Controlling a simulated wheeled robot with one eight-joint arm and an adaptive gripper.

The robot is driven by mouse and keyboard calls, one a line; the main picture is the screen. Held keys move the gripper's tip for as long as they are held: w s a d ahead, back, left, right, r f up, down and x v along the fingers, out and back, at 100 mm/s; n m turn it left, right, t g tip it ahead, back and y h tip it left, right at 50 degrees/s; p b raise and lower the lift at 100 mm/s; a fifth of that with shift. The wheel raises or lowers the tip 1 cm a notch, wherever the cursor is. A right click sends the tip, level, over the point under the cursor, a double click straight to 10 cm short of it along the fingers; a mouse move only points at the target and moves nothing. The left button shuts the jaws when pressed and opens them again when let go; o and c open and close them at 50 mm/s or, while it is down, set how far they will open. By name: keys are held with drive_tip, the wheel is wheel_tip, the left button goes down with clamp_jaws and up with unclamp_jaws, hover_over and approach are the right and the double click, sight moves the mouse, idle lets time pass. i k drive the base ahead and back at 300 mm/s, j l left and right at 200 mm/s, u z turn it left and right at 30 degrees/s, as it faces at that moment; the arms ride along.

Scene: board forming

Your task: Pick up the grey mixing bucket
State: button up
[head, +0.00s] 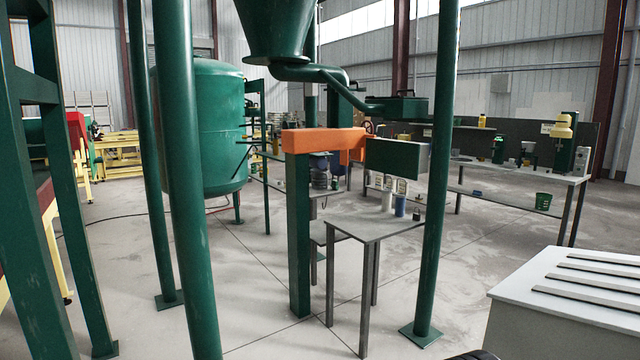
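I cannot pick out the grey mixing bucket with certainty in the head view. A grey, ribbed, rounded object (320,172) stands behind the orange-topped green post, partly hidden, and is too small to identify. A small greyish pot (528,147) stands on the far right bench, also too small to tell. A green basket-like bucket (543,201) sits on that bench's lower shelf. My gripper is not in view.
A small grey table (366,228) holds several small containers. Green posts (436,170) and a green tank (215,130) stand around it. A white slatted box (565,310) fills the lower right. Open concrete floor (480,235) lies before the right workbench (500,171).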

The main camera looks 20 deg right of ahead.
sight(319, 178)
drive_tip(key=i+z, duration=0.15)
drive_tip(key=i, duration=0.85)
drive_tip(key=i+l, duration=0.1)
drive_tip(key=i, duration=0.7)
drive_tip(key=i+l, duration=0.1)
drive_tip(key=i, duration=0.65)
drive_tip(key=i+u, duration=0.1)
drive_tip(key=i, duration=0.7)
drive_tip(key=i+j+u, duration=0.25)
drive_tip(key=i+u, duration=0.2)
drive_tip(key=i, duration=0.15)
drive_tip(key=i+u, duration=0.45)
drive_tip(key=i, duration=0.15)
drive_tip(key=i+l+u, duration=0.2)
drive_tip(key=i+u, duration=0.25)
drive_tip(key=i, duration=0.15)
drive_tip(key=i+z, duration=0.35)
drive_tip(key=i+j+z, duration=0.1)
drive_tip(key=i+z, duration=0.3)
drive_tip(key=i+j+z, duration=0.35)
drive_tip(key=i+z, duration=0.75)
drive_tip(key=i+j+z, duration=0.15)
drive_tip(key=i+z, duration=0.25)
drive_tip(key=i+j+z, duration=0.2)
drive_tip(key=z, duration=0.15)
drive_tip(key=k+l+z, duration=0.2)
drive_tip(key=u, duration=0.2)
